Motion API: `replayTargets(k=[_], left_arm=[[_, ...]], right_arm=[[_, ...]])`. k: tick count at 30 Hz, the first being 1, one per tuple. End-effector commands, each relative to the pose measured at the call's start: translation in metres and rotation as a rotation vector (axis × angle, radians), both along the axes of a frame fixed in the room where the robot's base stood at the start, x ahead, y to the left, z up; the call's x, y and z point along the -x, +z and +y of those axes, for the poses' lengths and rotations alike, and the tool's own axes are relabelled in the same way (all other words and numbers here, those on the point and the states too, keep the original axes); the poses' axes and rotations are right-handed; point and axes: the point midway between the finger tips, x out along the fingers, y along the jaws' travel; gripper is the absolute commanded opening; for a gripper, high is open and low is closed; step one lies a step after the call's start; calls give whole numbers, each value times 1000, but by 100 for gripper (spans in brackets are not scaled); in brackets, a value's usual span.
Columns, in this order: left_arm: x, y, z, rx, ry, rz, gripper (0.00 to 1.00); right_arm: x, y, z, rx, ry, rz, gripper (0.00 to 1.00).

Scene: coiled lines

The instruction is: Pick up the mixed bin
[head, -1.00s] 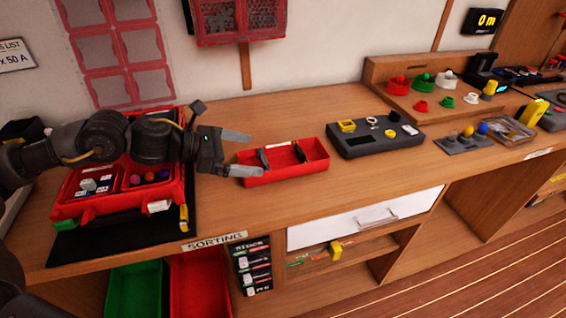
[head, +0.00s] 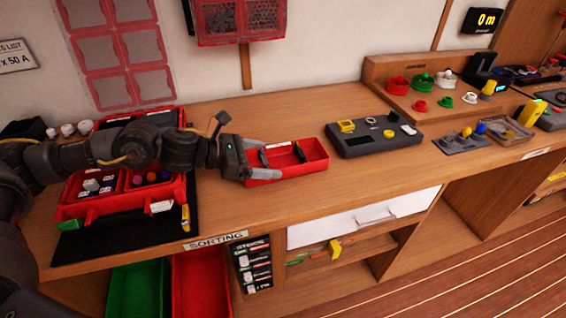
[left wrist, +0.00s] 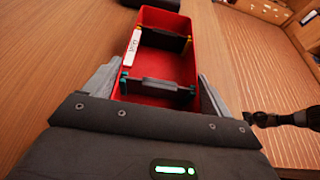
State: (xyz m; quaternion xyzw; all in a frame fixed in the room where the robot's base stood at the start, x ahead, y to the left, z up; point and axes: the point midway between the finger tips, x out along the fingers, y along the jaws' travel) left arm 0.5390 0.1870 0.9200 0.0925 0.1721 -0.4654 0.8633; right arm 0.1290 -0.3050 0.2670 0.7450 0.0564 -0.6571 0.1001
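The mixed bin, which I take to be the open red bin (head: 312,168), stands on the bench right of the red case. It also shows in the left wrist view (left wrist: 150,98), with dark dividers across it and a white label inside. My left gripper (head: 278,160) is at the bin's near left end, fingers spread. In the left wrist view my left gripper (left wrist: 158,90) has one finger beside each long wall. I cannot tell whether they touch. A dark arm end, probably my right gripper (left wrist: 256,119), shows small at the right of that view.
A red case (head: 75,208) with small parts lies on a black mat (head: 120,238) at left. A dark grey console (head: 375,148) stands just right of the bin. Bare bench lies in front of the bin. A white drawer (head: 350,220) is below.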

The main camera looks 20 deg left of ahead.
Motion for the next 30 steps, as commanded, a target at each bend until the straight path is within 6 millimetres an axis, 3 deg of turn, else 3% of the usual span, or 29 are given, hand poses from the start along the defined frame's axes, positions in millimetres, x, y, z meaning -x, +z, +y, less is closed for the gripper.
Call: replayTargets(k=[13, 17, 24, 30], left_arm=[[0, 6, 0, 2, 0, -1, 60], [0, 14, 0, 2, 0, -2, 60], [0, 35, -1, 2, -2, -3, 60], [19, 66, -16, 2, -5, -3, 60]], right_arm=[[0, 2, 0, -1, 0, -5, 28], [14, -2, -7, 7, 4, 9, 28], [41, -5, -22, 21, 8, 25, 28], [48, 13, -11, 4, 5, 28, 28]])
